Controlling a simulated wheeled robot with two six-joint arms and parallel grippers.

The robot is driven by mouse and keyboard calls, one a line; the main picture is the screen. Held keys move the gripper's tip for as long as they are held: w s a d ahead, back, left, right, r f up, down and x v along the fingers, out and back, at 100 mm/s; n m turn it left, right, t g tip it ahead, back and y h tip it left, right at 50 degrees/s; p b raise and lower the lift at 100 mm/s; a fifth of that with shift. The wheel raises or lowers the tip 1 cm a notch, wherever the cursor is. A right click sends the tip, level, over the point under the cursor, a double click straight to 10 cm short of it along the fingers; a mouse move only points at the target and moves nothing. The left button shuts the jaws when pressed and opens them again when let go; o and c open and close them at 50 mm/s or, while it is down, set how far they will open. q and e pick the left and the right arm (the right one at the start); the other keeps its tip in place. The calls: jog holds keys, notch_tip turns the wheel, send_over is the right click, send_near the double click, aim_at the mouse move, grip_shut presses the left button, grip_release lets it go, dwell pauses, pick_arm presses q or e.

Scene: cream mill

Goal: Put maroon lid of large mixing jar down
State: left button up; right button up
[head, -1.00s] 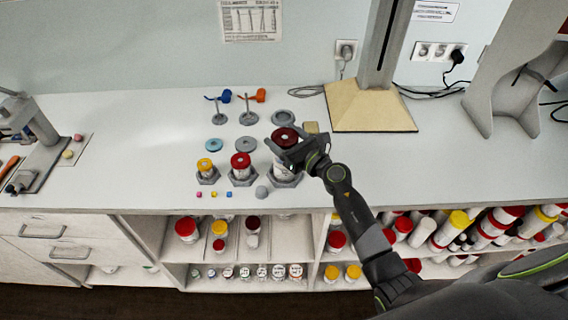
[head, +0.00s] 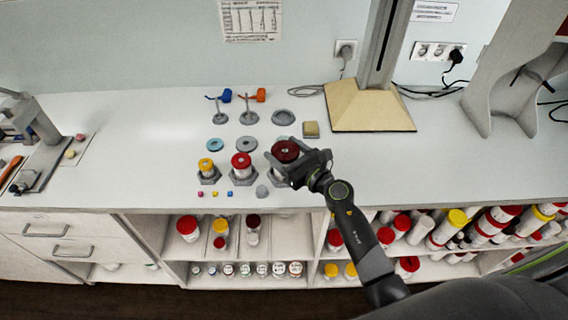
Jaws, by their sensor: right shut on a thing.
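The maroon lid (head: 286,149) is between the fingers of my right gripper (head: 285,160), which is shut on it. The large mixing jar is mostly hidden behind the gripper and wrist, so I cannot tell whether the lid touches it. A round grey holder (head: 283,118) behind the lid is empty. My left gripper is not in view.
A red-lidded jar (head: 241,161) and a smaller yellow-lidded jar (head: 206,165) stand left of the gripper. A blue ring (head: 215,145) and a grey ring (head: 246,145) lie behind them. A tan block (head: 311,129) sits close at right. The counter's left middle is clear.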

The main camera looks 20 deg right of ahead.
jog(key=shift+s+a, duration=0.15)
jog(key=shift+s, duration=0.45)
jog(key=shift+s+a, duration=0.15)
jog(key=shift+s, duration=0.4)
